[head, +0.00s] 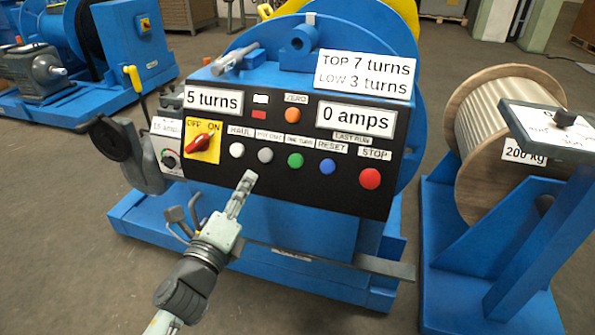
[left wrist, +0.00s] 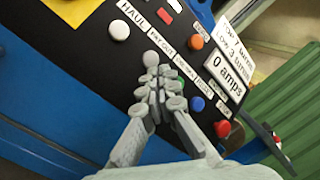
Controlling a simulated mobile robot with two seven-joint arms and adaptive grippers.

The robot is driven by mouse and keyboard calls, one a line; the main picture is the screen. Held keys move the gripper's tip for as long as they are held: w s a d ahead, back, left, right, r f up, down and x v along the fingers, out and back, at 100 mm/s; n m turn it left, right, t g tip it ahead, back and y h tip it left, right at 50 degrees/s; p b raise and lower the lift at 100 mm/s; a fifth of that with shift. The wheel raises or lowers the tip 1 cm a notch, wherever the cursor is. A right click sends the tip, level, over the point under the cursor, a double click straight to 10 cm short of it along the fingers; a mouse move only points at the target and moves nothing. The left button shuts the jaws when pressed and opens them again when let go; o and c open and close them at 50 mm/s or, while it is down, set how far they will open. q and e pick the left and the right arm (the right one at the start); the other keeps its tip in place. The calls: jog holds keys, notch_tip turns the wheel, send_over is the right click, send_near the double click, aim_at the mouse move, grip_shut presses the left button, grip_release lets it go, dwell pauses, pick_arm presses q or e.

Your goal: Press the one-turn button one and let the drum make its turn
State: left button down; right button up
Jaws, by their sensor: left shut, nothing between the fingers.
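The green one-turn button (head: 295,160) sits mid-row on the black control panel (head: 215,120), between the grey pay-out button (head: 265,155) and the blue reset button (head: 327,166). My left gripper (head: 247,178) is shut and empty, its fingertips below and left of the green button in the head view. In the left wrist view the fingers (left wrist: 155,75) partly hide the green button (left wrist: 180,81); contact with a button cannot be told. The blue drum flange (head: 408,160) shows behind the panel. The counter (head: 213,100) reads 5 turns, the meter (head: 355,119) 0 amps. My right gripper is out of view.
A white haul button (head: 237,150), red stop button (head: 370,179) and orange zero button (head: 293,115) are on the panel. The red switch (head: 200,143) is on a yellow plate. A wooden reel (head: 480,130) stands at right. A sign reads top 7, low 3 turns.

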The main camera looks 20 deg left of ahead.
aim_at(296, 161)
pick_arm(q)
jog(key=s+d+r+m+t+h, duration=0.1)
jog(key=d+r+m+h, duration=0.3)
jog(key=m, duration=0.5)
jog(key=shift+s+d+r+h+b, duration=0.35)
jog(key=shift+d+h, duration=0.25)
jog(key=shift+d, duration=0.4)
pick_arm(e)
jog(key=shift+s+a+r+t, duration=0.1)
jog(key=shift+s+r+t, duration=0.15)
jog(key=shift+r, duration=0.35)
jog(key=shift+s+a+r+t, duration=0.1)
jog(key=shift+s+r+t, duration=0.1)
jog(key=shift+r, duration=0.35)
